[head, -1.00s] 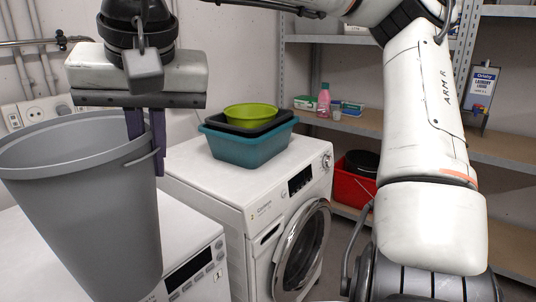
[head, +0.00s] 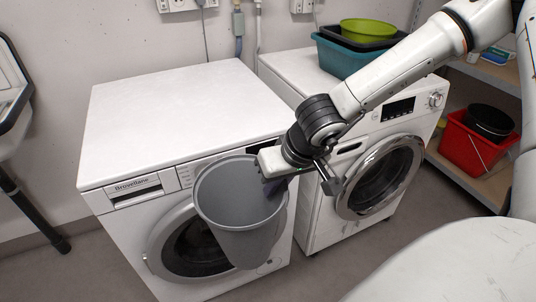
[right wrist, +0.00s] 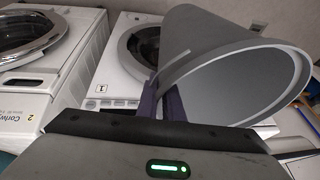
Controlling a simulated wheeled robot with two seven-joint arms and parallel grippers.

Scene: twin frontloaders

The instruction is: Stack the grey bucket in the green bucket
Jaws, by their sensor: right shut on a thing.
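The grey bucket (head: 240,222) hangs in front of the left washing machine, mouth up and slightly tilted, and looks empty. My right gripper (head: 275,185) is shut on the right side of its rim. In the right wrist view, the dark fingers (right wrist: 165,100) clasp the wall of the grey bucket (right wrist: 205,55), whose mouth faces right. My left gripper is not in view.
The left washing machine (head: 180,112) has a bare top. A red bucket (head: 466,143) holding a black one stands on the right shelf.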

